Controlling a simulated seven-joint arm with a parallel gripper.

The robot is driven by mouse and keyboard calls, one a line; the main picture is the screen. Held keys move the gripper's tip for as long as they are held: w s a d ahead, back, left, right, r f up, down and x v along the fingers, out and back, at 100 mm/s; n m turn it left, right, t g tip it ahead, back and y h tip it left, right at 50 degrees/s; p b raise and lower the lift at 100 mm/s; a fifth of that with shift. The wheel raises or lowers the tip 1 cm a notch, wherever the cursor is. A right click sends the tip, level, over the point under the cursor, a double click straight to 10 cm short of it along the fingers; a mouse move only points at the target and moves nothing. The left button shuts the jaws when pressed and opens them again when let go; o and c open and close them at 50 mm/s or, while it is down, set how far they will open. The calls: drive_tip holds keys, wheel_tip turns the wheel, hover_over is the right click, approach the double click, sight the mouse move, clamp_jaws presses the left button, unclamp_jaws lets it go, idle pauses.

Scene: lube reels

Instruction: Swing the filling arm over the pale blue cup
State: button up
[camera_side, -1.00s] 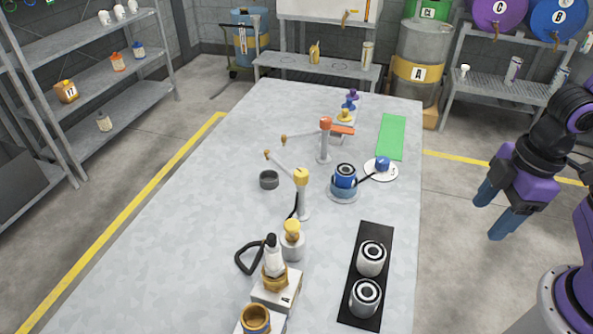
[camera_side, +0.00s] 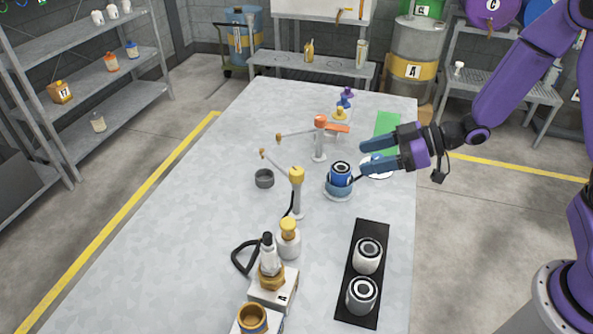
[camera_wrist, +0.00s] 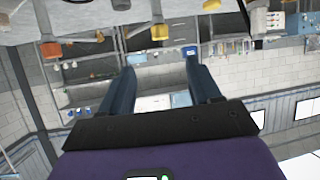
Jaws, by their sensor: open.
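Two posts with swinging arms stand mid-table. The nearer filling arm (camera_side: 279,163) reaches from a yellow-headed post (camera_side: 297,195) toward the back left. The farther arm (camera_side: 298,131) reaches left from an orange-topped post (camera_side: 319,145). A pale blue cup-like holder (camera_side: 339,189) stands right of the posts, with a darker blue can (camera_side: 340,174) in it. Neither arm's tip is over it. My gripper (camera_side: 364,157) is open and empty, fingers pointing left, above and behind the blue can. In the wrist view, the open fingers (camera_wrist: 162,85) have nothing between them.
A black tray (camera_side: 344,312) with two silver cans lies at the front right. A green mat (camera_side: 387,124) lies behind the gripper. A bottle on a block (camera_side: 272,288) stands at the front. The table's left side is clear.

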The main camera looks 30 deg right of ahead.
sight(300, 171)
drive_tip(key=x, duration=1.7)
drive_tip(key=shift+w+a+r, duration=0.25)
drive_tip(key=shift+r, duration=0.05)
drive_tip(key=shift+y, duration=0.3)
clamp_jaws()
